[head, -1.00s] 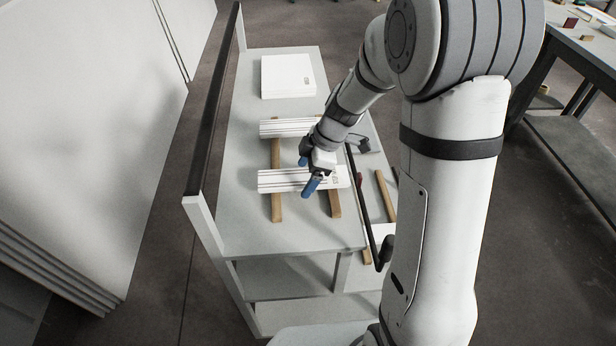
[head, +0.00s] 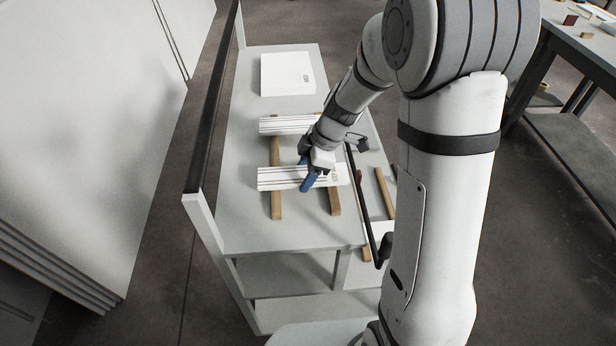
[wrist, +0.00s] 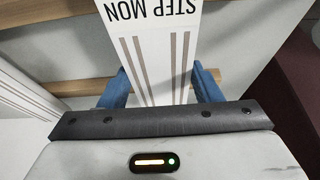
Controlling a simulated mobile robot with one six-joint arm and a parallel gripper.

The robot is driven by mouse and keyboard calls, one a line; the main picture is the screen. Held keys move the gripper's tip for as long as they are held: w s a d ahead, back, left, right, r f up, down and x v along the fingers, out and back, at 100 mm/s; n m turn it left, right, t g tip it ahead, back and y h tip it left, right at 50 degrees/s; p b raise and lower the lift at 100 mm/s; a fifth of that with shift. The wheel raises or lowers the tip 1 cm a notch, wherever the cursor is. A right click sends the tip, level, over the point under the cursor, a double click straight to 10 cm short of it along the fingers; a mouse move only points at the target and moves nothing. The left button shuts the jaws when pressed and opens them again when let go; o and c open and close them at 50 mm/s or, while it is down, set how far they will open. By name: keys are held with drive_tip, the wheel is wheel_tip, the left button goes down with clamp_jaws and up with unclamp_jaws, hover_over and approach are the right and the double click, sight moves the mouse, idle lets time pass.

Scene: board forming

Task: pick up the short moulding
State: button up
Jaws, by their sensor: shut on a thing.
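The short moulding, a white grooved strip (head: 276,177), lies across two wooden battens on the grey bench. My gripper (head: 310,180) is over its right part, with the blue fingers down on either side of it. In the wrist view, the two blue fingers (wrist: 160,80) flank the moulding (wrist: 154,48), and black printed lettering shows upside down on its face. The gripper is shut on it. The moulding appears still at batten height. A second white moulding (head: 283,125) lies behind on the battens, its right end hidden by my arm.
A white flat box or panel (head: 286,74) lies at the bench's far end. Wooden battens (head: 276,203) lie under the mouldings. A dark rail (head: 213,100) runs along the bench's left side. Clear bench top (head: 255,228) shows in front. Another table (head: 590,52) stands at the right.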

sight(306, 174)
drive_tip(key=shift+c, duration=0.4)
drive_tip(key=shift+w+r, duration=0.1)
drive_tip(key=shift+r, duration=0.15)
wheel_tip(306, 174, up, 10)
drive_tip(key=b, duration=0.1)
drive_tip(key=shift+f, duration=0.2)
drive_tip(key=o, duration=0.8)
drive_tip(key=shift+c, duration=0.2)
drive_tip(key=c, duration=0.7)
drive_tip(key=shift+c, duration=0.9)
drive_tip(key=shift+f, duration=0.1)
